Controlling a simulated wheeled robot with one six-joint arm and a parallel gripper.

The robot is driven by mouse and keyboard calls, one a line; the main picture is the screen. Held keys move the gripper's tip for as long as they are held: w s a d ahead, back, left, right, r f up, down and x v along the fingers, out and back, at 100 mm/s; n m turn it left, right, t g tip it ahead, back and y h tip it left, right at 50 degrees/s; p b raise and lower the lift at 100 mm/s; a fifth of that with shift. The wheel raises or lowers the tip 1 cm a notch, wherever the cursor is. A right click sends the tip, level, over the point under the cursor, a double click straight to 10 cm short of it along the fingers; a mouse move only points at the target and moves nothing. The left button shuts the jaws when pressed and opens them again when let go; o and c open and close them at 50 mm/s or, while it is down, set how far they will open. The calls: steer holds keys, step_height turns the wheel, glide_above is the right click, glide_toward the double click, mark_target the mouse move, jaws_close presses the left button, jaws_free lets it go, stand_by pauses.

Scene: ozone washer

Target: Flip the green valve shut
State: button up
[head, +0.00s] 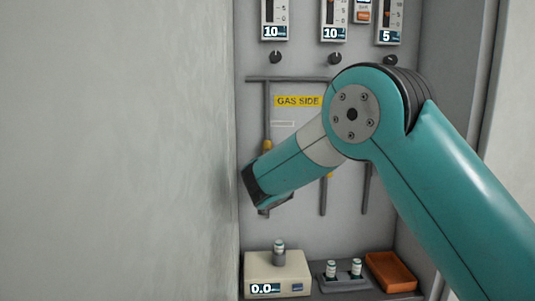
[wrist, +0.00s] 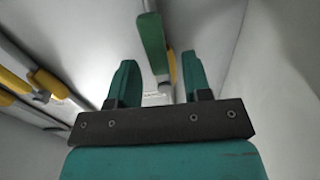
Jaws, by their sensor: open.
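The green valve's handle (wrist: 152,42) shows in the wrist view as a flat green lever. It lies along a grey pipe with yellow fittings (wrist: 163,80). My gripper (wrist: 158,58) is open, its two green fingers on either side of the lever in the picture, with gaps on both sides. I cannot tell how deep the lever sits between them. In the head view my gripper (head: 268,208) is at the left pipe, below a yellow fitting (head: 267,146). My arm hides the green handle there.
Below my gripper stand a beige meter (head: 278,273), a grey vial rack (head: 344,284) and an orange tray (head: 391,271). A grey wall (head: 120,150) is close on the left.

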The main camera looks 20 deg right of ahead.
steer(key=shift+w+d, duration=0.15)
steer(key=shift+w, duration=0.75)
steer(key=shift+c, duration=0.4)
jaws_close()
